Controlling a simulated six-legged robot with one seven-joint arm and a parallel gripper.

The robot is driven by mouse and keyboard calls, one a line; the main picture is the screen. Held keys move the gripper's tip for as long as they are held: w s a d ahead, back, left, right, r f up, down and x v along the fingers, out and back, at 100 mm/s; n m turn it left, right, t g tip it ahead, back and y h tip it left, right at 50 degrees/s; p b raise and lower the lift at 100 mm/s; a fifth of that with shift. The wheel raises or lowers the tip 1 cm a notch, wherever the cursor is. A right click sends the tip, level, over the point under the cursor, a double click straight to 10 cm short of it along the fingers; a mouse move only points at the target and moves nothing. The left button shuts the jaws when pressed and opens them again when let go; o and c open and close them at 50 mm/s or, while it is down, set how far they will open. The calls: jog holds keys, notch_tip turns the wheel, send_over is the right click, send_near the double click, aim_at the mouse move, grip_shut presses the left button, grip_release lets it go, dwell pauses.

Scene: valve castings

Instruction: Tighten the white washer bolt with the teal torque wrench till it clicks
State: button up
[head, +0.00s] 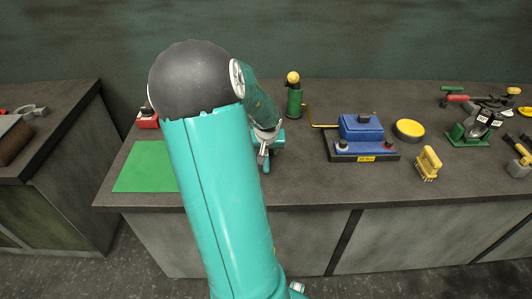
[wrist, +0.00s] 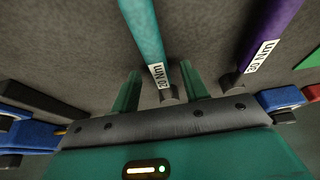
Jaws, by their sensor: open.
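The teal torque wrench (wrist: 148,45), labelled 20 Nm, lies between my gripper's two fingers in the wrist view. My gripper (wrist: 160,72) is open around its end, with gaps on both sides, and does not hold it. In the head view my gripper (head: 264,155) is low over the bench, partly hidden by my arm; the wrench cannot be made out there. A blue casting (head: 360,127) on a dark base stands to the right, with a white washer bolt (head: 342,146) at its left front and a red one (head: 388,146) at its right front.
A green mat (head: 145,168) lies at the bench's left. A green post with a yellow ball (head: 293,80), a yellow disc (head: 408,130) and a yellow brush (head: 428,163) stand nearby. The front edge is clear.

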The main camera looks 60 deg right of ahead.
jog(key=shift+d+f, duration=0.1)
jog(key=shift+f, duration=0.15)
grip_shut()
jog(key=shift+w+r, duration=0.1)
jog(key=shift+r, duration=0.1)
